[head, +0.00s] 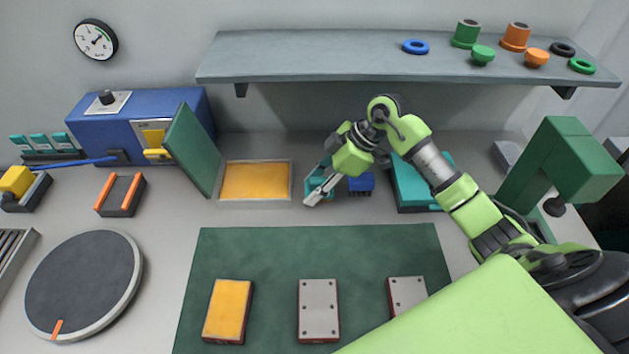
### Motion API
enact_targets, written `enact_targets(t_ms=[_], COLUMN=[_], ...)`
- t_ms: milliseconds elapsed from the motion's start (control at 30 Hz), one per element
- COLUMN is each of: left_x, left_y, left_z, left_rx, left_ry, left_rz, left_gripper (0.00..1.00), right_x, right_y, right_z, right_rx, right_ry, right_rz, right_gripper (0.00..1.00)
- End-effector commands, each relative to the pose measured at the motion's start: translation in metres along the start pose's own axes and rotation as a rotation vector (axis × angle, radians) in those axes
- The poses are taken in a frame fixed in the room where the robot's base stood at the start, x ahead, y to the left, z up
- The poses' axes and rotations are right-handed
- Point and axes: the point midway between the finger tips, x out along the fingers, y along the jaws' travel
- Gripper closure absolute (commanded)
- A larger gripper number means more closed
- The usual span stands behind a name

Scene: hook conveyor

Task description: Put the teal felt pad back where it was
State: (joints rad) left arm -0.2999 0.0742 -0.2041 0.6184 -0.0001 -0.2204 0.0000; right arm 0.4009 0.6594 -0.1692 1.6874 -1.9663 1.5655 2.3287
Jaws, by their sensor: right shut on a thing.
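My right gripper (321,190) reaches in from the right, over the back of the bench. It is shut on a small teal piece (312,185), which looks like the teal felt pad and is partly hidden by the fingers. Whether the piece touches the bench I cannot tell. A small blue block (362,184) sits just right of the gripper. A larger teal slab on a dark base (408,186) stands farther right, partly hidden behind my right arm. My left gripper is not in view.
An open box with a yellow inside (255,181) and raised green lid (193,150) stands left of the gripper. In front, a dark green mat (270,252) bears a yellow-topped block (227,310) and two grey-topped blocks (318,308). A shelf (320,60) overhangs the back.

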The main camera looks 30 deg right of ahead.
Motion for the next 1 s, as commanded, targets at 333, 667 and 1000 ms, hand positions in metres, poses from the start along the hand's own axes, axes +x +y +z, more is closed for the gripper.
enact_targets(t_ms=[333, 667, 1000], left_x=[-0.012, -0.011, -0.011], left_y=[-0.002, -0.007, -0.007], left_z=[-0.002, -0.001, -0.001], left_rx=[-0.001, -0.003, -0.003], left_ry=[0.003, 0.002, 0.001], left_rz=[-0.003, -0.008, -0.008], left_gripper=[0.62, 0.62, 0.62], right_x=[0.009, 0.012, 0.012], right_y=[0.018, 0.018, 0.018], right_z=[0.006, 0.008, 0.008], right_rx=[0.000, 0.000, 0.000], right_ry=[0.000, -0.001, -0.001], right_rz=[0.000, 0.000, 0.000], right_gripper=[0.84, 0.57, 0.48])
